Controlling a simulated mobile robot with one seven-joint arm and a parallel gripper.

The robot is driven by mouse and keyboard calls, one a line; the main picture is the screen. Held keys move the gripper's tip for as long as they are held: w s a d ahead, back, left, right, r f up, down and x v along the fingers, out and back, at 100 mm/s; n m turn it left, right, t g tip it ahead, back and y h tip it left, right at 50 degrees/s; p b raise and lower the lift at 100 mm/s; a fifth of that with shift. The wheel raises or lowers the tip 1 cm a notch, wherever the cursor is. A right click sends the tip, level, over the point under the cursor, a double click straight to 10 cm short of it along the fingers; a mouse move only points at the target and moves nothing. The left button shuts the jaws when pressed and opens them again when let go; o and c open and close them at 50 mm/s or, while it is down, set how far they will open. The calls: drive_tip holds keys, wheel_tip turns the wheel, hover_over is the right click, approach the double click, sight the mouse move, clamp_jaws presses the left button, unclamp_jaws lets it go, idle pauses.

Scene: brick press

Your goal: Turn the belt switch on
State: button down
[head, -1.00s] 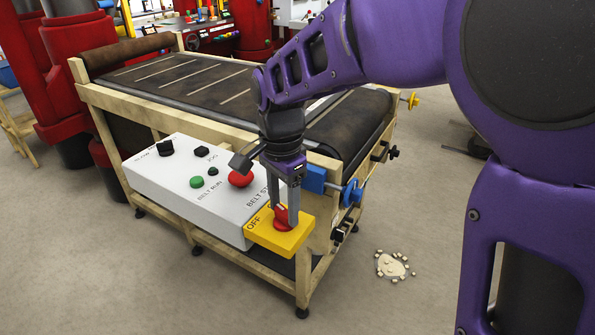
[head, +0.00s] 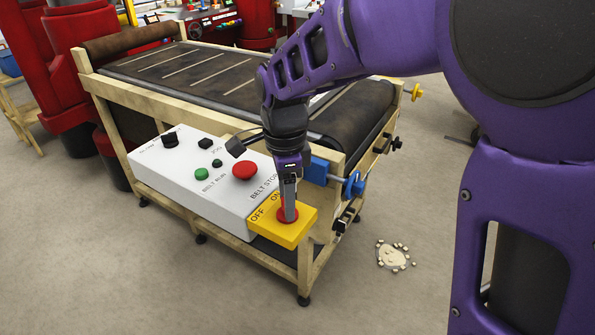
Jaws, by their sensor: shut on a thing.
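The belt switch is a red rotary knob (head: 280,216) on a yellow plate (head: 291,236) at the near right end of the white control box (head: 182,178). The plate carries the labels OFF at its left and ON towards its back. My gripper (head: 289,209) points straight down and is shut on the red knob. Its fingers show nearly edge-on, one in front of the other. They hide most of the knob's grip, so I cannot tell exactly where it points.
A red belt stop button (head: 245,170), a green belt run button (head: 201,174) and black knobs sit on the box. The belt conveyor (head: 230,80) stands behind it. A blue clamp (head: 318,171) is close to the right of my gripper. The floor in front is free.

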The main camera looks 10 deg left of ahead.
drive_tip(key=shift+c, duration=1.2)
unclamp_jaws()
wheel_tip(320, 180, up, 18)
drive_tip(key=p, duration=0.2)
drive_tip(key=shift+f, duration=0.25)
